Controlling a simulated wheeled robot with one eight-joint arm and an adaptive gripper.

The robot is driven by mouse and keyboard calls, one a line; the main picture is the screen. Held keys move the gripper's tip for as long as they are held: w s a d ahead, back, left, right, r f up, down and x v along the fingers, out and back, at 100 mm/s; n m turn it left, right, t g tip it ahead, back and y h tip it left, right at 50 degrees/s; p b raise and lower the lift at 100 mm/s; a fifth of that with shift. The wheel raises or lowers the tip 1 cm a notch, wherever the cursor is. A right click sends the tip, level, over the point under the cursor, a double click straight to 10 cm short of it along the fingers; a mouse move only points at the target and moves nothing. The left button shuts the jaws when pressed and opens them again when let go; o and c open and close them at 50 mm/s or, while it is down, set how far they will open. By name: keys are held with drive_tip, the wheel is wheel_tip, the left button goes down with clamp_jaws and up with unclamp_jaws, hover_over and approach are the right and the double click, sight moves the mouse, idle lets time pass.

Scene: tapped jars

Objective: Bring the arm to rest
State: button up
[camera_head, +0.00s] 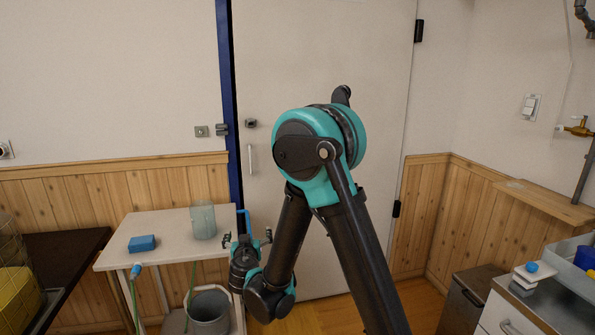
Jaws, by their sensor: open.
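My arm is bent high in front of the door, with its elbow near the middle of the picture. Its forearm comes down to my gripper (248,238), which is open at the right edge of the white table (165,257). A blue bent handle-like piece (243,216) shows just beyond the gripper; I cannot tell what it belongs to or whether the gripper touches it. A translucent greenish jar (203,222) stands upright on the table, a little left of the gripper and apart from it. The space between the fingers is partly hidden by the wrist.
A blue block (142,243) lies on the table. A grey bucket (209,311) stands below it, and a green hose with a blue end (136,270) hangs in front. A dark table (70,252) is at left; a cabinet (530,308) is at right. Floor before the door is clear.

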drive_tip(key=s+d+f+m+g+h, duration=0.1)
drive_tip(key=s+d+g+h, duration=0.2)
drive_tip(key=d, duration=1.1)
drive_tip(key=s+d+f+m+g+h, duration=0.1)
drive_tip(key=s+d+f+g+h, duration=0.15)
drive_tip(key=d, duration=1.05)
drive_tip(key=s+d+f+g+y, duration=0.1)
drive_tip(key=s+d+f+g, duration=0.1)
drive_tip(key=s, duration=0.8)
drive_tip(key=s+d+f+g+y, duration=0.2)
drive_tip(key=s+d, duration=0.4)
drive_tip(key=s, duration=0.4)
drive_tip(key=shift+s+d+f+g, duration=0.2)
drive_tip(key=shift+f+g, duration=0.4)
drive_tip(key=shift+g, duration=0.55)
drive_tip(key=shift+w+y, duration=0.1)
drive_tip(key=shift+y, duration=0.15)
